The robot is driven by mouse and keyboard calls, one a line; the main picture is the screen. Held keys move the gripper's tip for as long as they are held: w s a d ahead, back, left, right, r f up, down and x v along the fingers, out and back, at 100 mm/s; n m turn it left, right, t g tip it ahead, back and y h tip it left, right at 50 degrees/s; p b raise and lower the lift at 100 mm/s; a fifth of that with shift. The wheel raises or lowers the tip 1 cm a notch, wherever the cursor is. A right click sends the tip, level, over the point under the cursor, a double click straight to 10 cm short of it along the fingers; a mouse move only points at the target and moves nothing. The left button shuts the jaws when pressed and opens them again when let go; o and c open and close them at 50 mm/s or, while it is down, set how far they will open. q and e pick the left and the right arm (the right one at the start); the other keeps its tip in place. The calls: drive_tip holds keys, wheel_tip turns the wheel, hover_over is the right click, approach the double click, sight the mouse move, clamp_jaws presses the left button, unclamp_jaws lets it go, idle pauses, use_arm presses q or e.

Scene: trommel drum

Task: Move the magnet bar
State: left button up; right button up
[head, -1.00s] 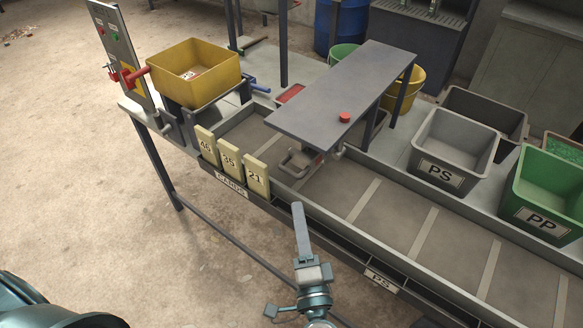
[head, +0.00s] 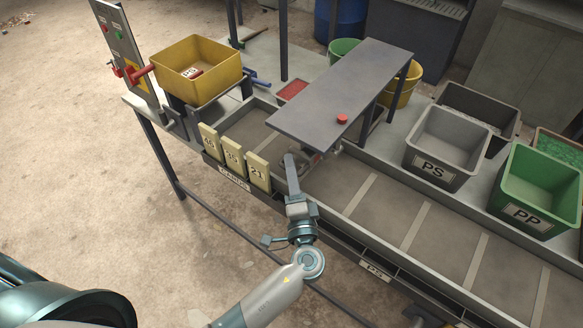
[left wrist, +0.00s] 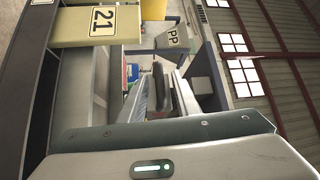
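A grey, red-marked part with a loop handle, which I take to be the magnet bar (head: 317,159), sits low under the near edge of a long grey plate (head: 345,95) over the belt. Most of it is hidden by the plate and my gripper. My left gripper (head: 291,163) reaches up to the handle from the near side. In the left wrist view a dark rounded grip (left wrist: 161,90) shows at the fingers. I cannot tell whether they are pressed on it. My right gripper is not in view.
Cream cards marked 45, 35 and 21 (head: 258,172) stand just left of my gripper; the 21 card (left wrist: 100,24) is close in the wrist view. A red button (head: 342,119) is on the plate.

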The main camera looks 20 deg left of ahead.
sight(310, 152)
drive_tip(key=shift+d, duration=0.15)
